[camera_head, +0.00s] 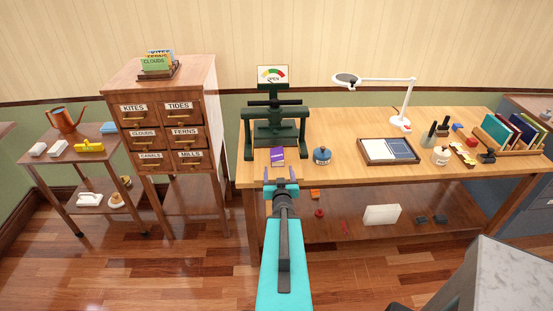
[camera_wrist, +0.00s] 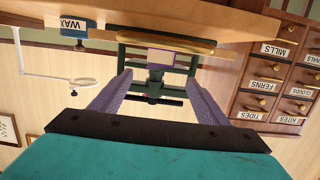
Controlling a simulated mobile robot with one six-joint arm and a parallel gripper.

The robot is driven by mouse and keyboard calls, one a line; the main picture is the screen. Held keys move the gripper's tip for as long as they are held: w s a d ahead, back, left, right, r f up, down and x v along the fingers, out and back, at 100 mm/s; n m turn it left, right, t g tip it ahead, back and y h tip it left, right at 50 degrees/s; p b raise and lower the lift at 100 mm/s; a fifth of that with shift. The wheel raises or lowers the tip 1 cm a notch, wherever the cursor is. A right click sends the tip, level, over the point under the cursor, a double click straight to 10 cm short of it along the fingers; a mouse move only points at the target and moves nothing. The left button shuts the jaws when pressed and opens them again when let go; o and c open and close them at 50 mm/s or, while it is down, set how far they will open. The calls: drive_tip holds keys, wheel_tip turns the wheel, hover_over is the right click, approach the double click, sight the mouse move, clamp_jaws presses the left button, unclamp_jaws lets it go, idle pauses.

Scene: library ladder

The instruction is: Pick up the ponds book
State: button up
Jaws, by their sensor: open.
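A small purple book (camera_head: 277,155) lies near the front edge of the wooden workbench, just in front of a dark green press. Its label is too small to read, so I cannot tell if it is the ponds book. My gripper (camera_head: 280,175) is open and empty, just short of the book, with one finger toward each side. In the upside-down wrist view, a purple block (camera_wrist: 160,58), seemingly the same book, shows beyond and between the open fingertips (camera_wrist: 157,78). Several other books (camera_head: 512,132) stand in a wooden rack at the bench's right; their titles are unreadable.
The green press (camera_head: 276,128) stands close behind the purple book. A blue jar (camera_head: 322,156) is to the right; its wrist-view label (camera_wrist: 73,27) reads WAX. A tray (camera_head: 389,151) and lamp (camera_head: 400,115) are farther right. A drawer cabinet (camera_head: 162,75) stands left.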

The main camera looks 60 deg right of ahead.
sight(278, 159)
drive_tip(key=shift+w+d+f+b, duration=0.1)
drive_tip(key=shift+d+f+b, duration=0.05)
drive_tip(key=shift+b, duration=0.3)
drive_tip(key=d+b, duration=0.1)
drive_tip(key=b, duration=0.2)
drive_tip(key=shift+w+f, duration=0.15)
drive_tip(key=shift+w, duration=0.25)
drive_tip(key=d+b, duration=0.1)
drive_tip(key=b, duration=0.2)
drive_tip(key=shift+w, duration=0.3)
drive_tip(key=b+x, duration=0.2)
drive_tip(key=b, duration=0.3)
drive_tip(key=shift+w+d+f, duration=0.1)
drive_tip(key=shift+w+d, duration=0.1)
drive_tip(key=shift+d, duration=0.15)
drive_tip(key=shift+w+d, duration=0.25)
drive_tip(key=shift+d, duration=0.1)
drive_tip(key=shift+x, duration=0.95)
drive_tip(key=shift+d, duration=0.15)
drive_tip(key=shift+x, duration=2.5)
drive_tip(key=shift+f, duration=0.1)
